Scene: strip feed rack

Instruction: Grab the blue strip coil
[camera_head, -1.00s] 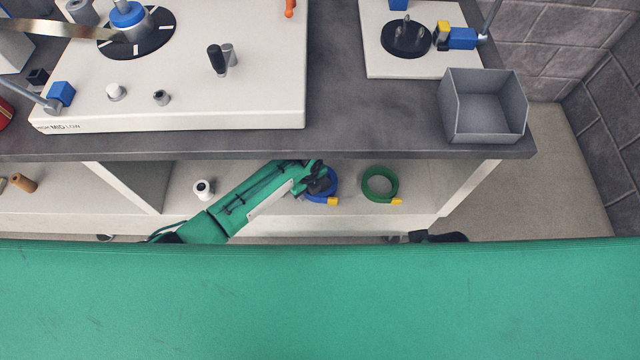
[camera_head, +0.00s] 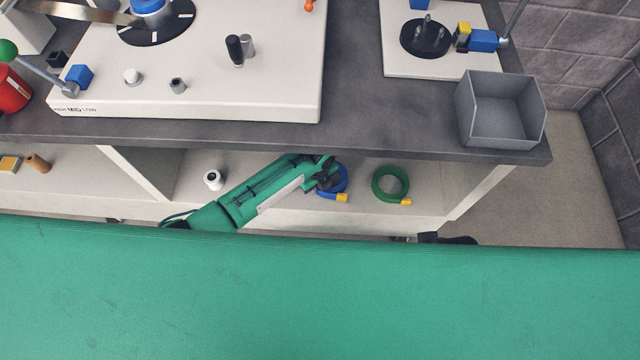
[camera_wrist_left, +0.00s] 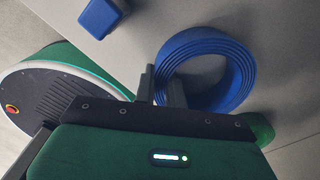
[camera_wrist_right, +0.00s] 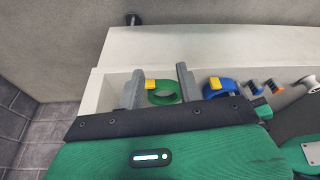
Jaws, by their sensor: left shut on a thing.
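The blue strip coil (camera_head: 345,181) stands on the shelf under the worktop, left of the green coil (camera_head: 390,169), with its yellow end showing. My left gripper (camera_head: 326,177) partly covers it in the head view. In the left wrist view, the fingers of my left gripper (camera_wrist_left: 161,88) are shut on the near wall of the blue coil (camera_wrist_left: 238,72), one finger inside the ring and one outside. My right gripper (camera_wrist_right: 161,85) is open, its fingers wide apart, with the green coil (camera_wrist_right: 163,97) seen between them. The blue coil (camera_wrist_right: 209,92) also shows to its right.
The worktop (camera_head: 375,125) edge overhangs the shelf. A white spool (camera_head: 213,179) lies left of my left arm, and a divider (camera_head: 135,172) stands beyond it. A grey open bin (camera_head: 500,110) sits on the worktop at right. A blue block (camera_wrist_left: 103,15) is near the left wrist.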

